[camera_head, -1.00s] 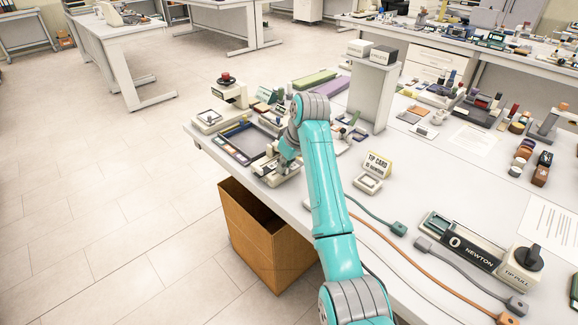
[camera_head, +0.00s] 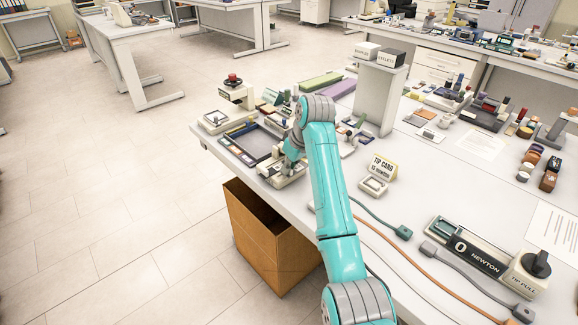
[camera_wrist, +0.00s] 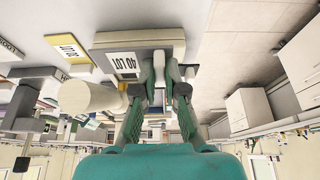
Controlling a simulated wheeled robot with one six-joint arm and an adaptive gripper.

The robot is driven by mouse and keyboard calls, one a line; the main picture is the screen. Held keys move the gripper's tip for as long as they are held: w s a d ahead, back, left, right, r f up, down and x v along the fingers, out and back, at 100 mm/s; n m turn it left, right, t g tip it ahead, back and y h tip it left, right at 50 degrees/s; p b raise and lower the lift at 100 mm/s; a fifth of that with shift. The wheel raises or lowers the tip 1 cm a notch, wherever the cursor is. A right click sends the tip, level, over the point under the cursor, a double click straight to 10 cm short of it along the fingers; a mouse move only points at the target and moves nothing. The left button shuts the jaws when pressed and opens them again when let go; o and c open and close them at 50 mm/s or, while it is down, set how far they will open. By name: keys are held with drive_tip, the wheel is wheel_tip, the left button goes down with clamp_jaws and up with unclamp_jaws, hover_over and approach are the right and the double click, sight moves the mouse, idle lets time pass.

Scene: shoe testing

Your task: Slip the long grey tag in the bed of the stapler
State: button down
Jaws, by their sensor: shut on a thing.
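My gripper (camera_wrist: 159,78) is in the middle of the wrist view, its two teal fingers close together. A narrow pale grey piece (camera_wrist: 158,60) shows between the fingertips. It looks like the tag, but most of it is hidden. Directly beyond the fingertips is a cream and grey device (camera_wrist: 165,40) with a white "40 LOT" label. It looks like the stapler; I cannot tell whether the tag lies in its bed. In the head view my gripper (camera_head: 292,158) is low over this pale device (camera_head: 284,181) at the bench's near left edge, partly covering it.
A dark tray (camera_head: 250,143) lies just left of the device. A press with a red knob (camera_head: 233,90) stands behind it. A tip card stand (camera_head: 382,168) is to the right, and a grey pillar (camera_head: 375,95) behind. A brown open bin (camera_head: 268,245) stands on the floor below the edge.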

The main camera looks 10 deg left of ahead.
sight(275, 168)
drive_tip(key=shift+w+a+f, duration=0.25)
drive_tip(key=shift+w+a, duration=0.3)
drive_tip(key=shift+a, duration=0.15)
drive_tip(key=shift+w+a+f, duration=0.3)
drive_tip(key=shift+w+a, duration=0.25)
drive_tip(key=shift+a, duration=0.15)
drive_tip(key=shift+w+a+f, duration=0.25)
drive_tip(key=shift+w+a, duration=0.3)
drive_tip(key=shift+a, duration=0.15)
idle(1.1)
drive_tip(key=c, duration=1.2)
unclamp_jaws()
drive_tip(key=v, duration=1.2)
drive_tip(key=shift+a, duration=0.1)
